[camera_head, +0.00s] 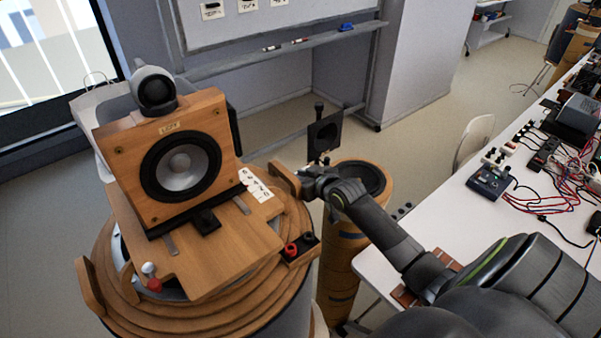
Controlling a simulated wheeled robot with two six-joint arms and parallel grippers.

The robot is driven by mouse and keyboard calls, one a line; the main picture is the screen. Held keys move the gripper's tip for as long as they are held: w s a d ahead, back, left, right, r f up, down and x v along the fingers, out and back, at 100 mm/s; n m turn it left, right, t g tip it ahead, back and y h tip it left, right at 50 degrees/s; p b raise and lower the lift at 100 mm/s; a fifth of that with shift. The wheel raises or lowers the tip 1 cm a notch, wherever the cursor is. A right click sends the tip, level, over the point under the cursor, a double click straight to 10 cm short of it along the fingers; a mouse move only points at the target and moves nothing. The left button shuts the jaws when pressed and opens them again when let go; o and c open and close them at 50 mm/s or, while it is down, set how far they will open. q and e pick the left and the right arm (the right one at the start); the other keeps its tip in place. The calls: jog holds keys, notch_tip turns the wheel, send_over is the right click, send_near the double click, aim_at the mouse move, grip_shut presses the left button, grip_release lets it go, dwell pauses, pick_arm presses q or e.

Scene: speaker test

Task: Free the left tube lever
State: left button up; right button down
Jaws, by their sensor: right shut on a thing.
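My right gripper (318,172) is beside the right edge of the round wooden stand (200,318), close to a wooden handle (282,178). It is shut, apparently on the black square plate (325,133) with a knob that rises just above it; the fingertips are small and dark, so the contact is unclear. A small lever with a white ball and a red ball (154,285) is at the stand's front left. I cannot tell whether it is the tube lever. My left gripper is not in view.
A wooden speaker (125,150) stands on the stand. A brown tube (345,250) with a dark top is behind my right forearm. A white table (440,215) with cables and devices fills the right. Bare floor (425,125) lies behind.

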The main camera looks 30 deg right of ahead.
jog(key=c, duration=1.4)
grip_release()
jog(key=shift+o, duration=0.2)
jog(key=v, duration=1.7)
jog(key=shift+s+b, duration=0.3)
jog(key=shift+b, duration=0.05)
jog(key=shift+a, duration=0.1)
